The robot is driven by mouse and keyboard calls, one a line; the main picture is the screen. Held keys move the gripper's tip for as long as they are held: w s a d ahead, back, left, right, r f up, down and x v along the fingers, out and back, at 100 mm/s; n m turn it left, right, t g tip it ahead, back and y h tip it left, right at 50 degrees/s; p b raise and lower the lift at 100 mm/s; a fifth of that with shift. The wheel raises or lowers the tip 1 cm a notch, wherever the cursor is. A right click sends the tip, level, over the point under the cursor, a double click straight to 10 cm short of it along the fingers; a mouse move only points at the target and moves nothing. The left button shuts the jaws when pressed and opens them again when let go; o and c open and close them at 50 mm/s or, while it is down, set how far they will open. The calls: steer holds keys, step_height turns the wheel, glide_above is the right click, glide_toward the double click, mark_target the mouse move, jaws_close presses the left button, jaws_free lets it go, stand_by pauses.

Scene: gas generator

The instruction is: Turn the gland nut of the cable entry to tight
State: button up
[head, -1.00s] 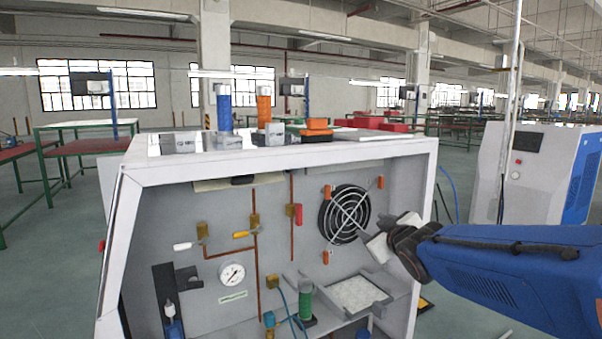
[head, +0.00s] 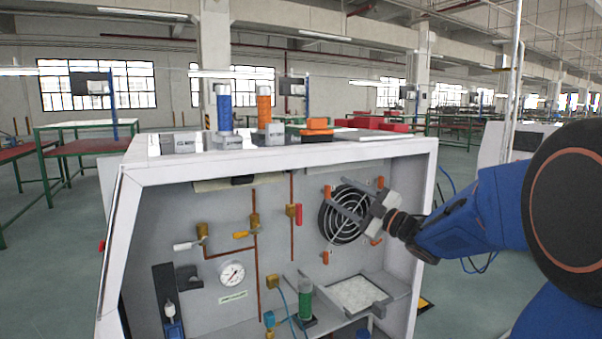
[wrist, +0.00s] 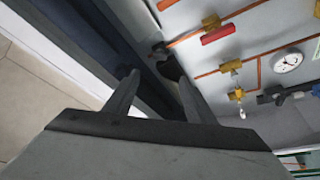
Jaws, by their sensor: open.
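My gripper (head: 352,214) is open and empty in front of the round black fan (head: 338,228) at the right of the cabinet's back panel. In the wrist view, its two spread fingers (wrist: 160,98) show against the dark inner edge of the cabinet. A dark fitting (wrist: 172,68) shows just beyond them; I cannot tell its distance. A dark piece (head: 242,180) also sits under the cabinet's top edge in the head view. I cannot tell for sure which part is the cable entry's gland nut. A blue cable (head: 287,297) runs by a brass block (head: 272,282) low on the panel.
A gauge (head: 232,273), a green cylinder (head: 305,301) and a grey tray (head: 385,307) sit lower. The cabinet's right frame (head: 424,215) stands near my arm.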

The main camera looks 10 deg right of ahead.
steer(key=x, duration=1.6)
steer(key=shift+w+a+r, duration=0.1)
steer(key=shift+w, duration=0.2)
steer(key=c, duration=1)
